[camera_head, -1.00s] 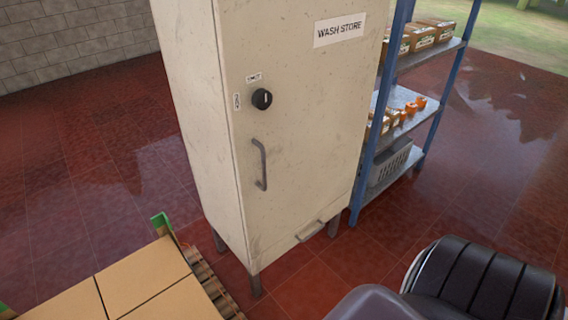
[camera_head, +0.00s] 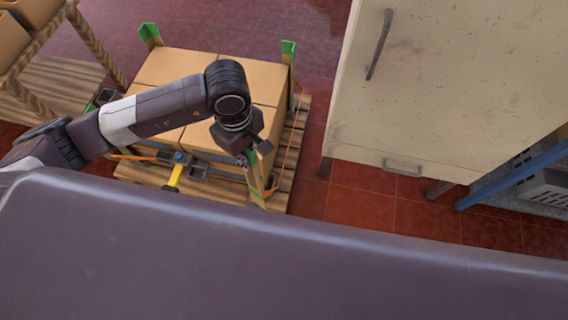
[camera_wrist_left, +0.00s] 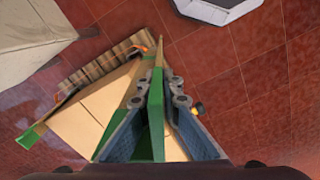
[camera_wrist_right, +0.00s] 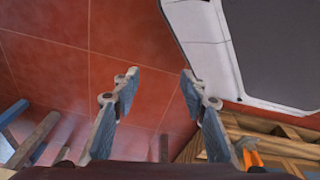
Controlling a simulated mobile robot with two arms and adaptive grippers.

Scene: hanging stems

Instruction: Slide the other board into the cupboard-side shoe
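My left gripper (camera_head: 256,153) is above the near right corner of the strapped carton stack, the corner toward the cupboard (camera_head: 440,80). It is shut on a green-and-tan corner board (camera_head: 256,183), which stands roughly upright along that corner. In the left wrist view the board (camera_wrist_left: 156,105) runs between the two fingers. The board's lower end is near the pallet (camera_head: 278,197); I cannot tell whether it sits in a shoe. Other green-topped boards stand at the far right corner (camera_head: 288,48) and far left corner (camera_head: 150,35). My right gripper (camera_wrist_right: 158,76) is open and empty.
An orange strap (camera_head: 297,130) goes round the cartons (camera_head: 255,65), with a yellow-handled tensioner (camera_head: 174,176) at the near side. A wooden rack (camera_head: 90,45) is at left. A blue-framed shelf (camera_head: 520,175) is right of the cupboard. Red floor is clear between pallet and cupboard.

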